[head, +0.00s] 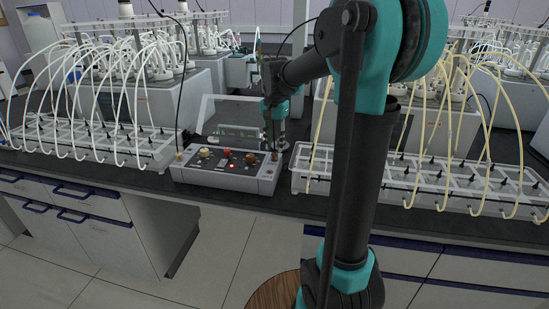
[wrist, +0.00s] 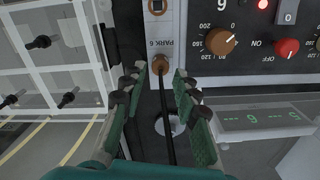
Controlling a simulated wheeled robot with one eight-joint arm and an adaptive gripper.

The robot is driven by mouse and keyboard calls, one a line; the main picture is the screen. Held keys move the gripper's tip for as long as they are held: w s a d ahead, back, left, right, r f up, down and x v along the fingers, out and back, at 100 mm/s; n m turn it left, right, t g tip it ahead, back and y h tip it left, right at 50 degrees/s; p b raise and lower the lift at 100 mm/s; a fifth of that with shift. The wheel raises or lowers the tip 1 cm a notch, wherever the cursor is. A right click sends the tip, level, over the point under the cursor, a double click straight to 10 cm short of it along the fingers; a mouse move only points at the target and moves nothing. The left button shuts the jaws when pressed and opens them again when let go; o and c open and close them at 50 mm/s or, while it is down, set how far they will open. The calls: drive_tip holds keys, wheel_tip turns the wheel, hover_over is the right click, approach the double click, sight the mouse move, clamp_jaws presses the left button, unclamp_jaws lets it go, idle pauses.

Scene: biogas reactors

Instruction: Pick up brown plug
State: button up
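The brown plug (wrist: 160,64) sits at the edge of the control box beside the "PARK 6" label, with a thin black cable running from it between my fingers. My gripper (wrist: 159,72) is open, its green fingers on either side of the plug with a visible gap on each side. In the head view my gripper (head: 275,130) points down over the right end of the grey control box (head: 225,184). The plug is hard to make out there, small and close to the fingers.
The box carries a brown knob (wrist: 220,41), a red knob (wrist: 286,47) and a lit red light. A digital display (wrist: 262,117) lies beside my right finger. Racks with tubes stand left (head: 85,143) and right (head: 425,190) of the box on the dark bench.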

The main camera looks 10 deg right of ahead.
sight(275, 153)
drive_tip(key=shift+w+f, duration=0.1)
drive_tip(key=shift+f, duration=1.75)
clamp_jaws()
drive_tip(key=shift+r, duration=0.1)
